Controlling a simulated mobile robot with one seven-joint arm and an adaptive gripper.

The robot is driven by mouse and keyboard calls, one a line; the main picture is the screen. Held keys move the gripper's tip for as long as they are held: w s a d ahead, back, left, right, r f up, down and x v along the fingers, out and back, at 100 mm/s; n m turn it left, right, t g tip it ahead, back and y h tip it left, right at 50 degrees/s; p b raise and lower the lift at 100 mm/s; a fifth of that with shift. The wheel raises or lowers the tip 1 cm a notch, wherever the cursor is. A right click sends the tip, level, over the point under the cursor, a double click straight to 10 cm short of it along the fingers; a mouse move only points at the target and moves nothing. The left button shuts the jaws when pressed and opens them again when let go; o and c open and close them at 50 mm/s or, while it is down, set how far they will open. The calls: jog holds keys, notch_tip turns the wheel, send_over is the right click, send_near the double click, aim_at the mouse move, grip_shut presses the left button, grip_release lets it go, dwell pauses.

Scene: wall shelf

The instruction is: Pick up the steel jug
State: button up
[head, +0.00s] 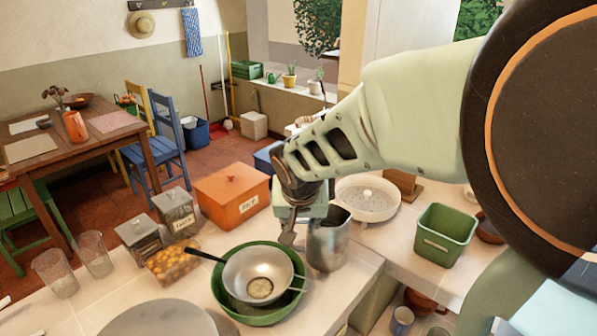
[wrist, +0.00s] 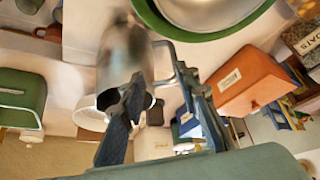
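The steel jug (head: 328,245) stands upright on the counter, just right of a green bowl. It also shows in the wrist view (wrist: 121,55), with its handle (wrist: 165,50) on the side toward the bowl. My gripper (head: 298,228) is low beside the jug, on its left in the head view. In the wrist view my gripper (wrist: 162,85) has its two fingers spread, one near the jug's body and one past the handle. The handle lies between them, with a gap visible. Whether a finger touches the jug is hard to tell.
The green bowl (head: 229,303) holding a strainer (head: 258,270) is close on the left. An orange box (head: 231,194) and glass jars stand behind it. A white round dish (head: 367,198) is behind the jug. A green bin (head: 445,237) stands right, with bare counter between.

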jog(key=shift+n, duration=0.4)
jog(key=shift+w+a+r+x, duration=0.15)
jog(key=shift+a+x, duration=0.25)
jog(key=shift+x, duration=1.4)
jog(key=shift+w+a+x, duration=0.2)
jog(key=shift+a+x, duration=0.2)
jog(key=shift+x, duration=1.45)
jog(key=shift+w+a+r+x, duration=0.15)
jog(key=shift+a+x, duration=0.25)
jog(key=shift+x, duration=1.4)
jog(key=shift+f, duration=0.1)
grip_shut()
jog(key=shift+w, duration=0.1)
